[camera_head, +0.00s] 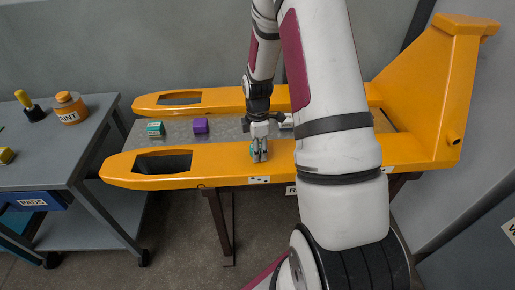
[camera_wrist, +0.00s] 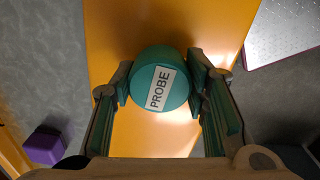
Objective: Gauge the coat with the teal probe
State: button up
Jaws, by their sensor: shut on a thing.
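My gripper (camera_head: 260,154) is shut on the teal probe (camera_wrist: 158,88), a round teal piece with a white PROBE label facing the wrist camera. In the head view only a sliver of teal shows between the fingers. Both fingers press on the probe's sides in the wrist view. The probe is over the near orange beam (camera_head: 218,160) of the fork frame, whose orange coat (camera_wrist: 120,40) lies under it. I cannot tell whether the probe's lower end touches the coat.
A purple block (camera_head: 200,125) and a teal-and-white block (camera_head: 155,128) stand on the grey plate between the beams. My arm hides part of the frame's right side.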

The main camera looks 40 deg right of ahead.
jog(key=shift+r+p, duration=2)
jog(key=shift+r, duration=1.45)
